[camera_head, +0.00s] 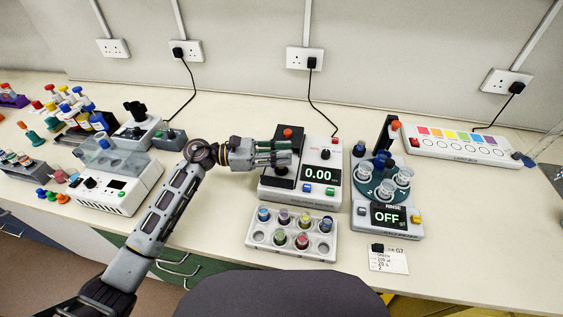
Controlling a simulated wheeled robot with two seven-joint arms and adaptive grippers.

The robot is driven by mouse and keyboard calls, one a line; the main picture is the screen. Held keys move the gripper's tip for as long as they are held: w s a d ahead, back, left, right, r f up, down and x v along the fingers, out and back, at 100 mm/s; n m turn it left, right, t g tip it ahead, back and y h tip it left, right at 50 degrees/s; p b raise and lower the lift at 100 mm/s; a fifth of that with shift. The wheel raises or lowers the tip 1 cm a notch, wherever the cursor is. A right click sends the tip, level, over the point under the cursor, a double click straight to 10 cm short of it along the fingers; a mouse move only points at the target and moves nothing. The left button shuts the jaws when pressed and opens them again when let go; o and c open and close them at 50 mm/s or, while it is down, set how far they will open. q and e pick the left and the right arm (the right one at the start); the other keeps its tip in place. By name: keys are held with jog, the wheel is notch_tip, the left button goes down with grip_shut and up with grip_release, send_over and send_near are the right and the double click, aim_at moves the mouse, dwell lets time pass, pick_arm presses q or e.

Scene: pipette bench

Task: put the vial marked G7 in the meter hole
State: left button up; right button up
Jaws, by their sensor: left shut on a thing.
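My left gripper (282,157) is over the left part of the meter (330,207), a white box with a display reading 0.00. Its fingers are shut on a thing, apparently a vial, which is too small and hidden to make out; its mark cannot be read. The gripper covers part of the meter top, and I cannot make out the hole. A card (388,259) to the right reads G7. My right gripper is not in view.
A device with a round carousel (374,188) and an OFF display stands right of the meter. A white strip with coloured squares (458,146) lies behind it. A white instrument (117,186) and bottles are at the left. Bench at far right is mostly clear.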

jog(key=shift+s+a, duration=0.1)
pick_arm(q)
jog(key=shift+f, duration=2.05)
jog(key=shift+f+b, duration=0.15)
jog(key=shift+b, duration=0.2)
jog(key=o, duration=0.8)
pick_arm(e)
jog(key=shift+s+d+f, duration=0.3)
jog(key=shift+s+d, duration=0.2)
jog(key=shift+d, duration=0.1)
pick_arm(q)
jog(key=shift+o, duration=0.2)
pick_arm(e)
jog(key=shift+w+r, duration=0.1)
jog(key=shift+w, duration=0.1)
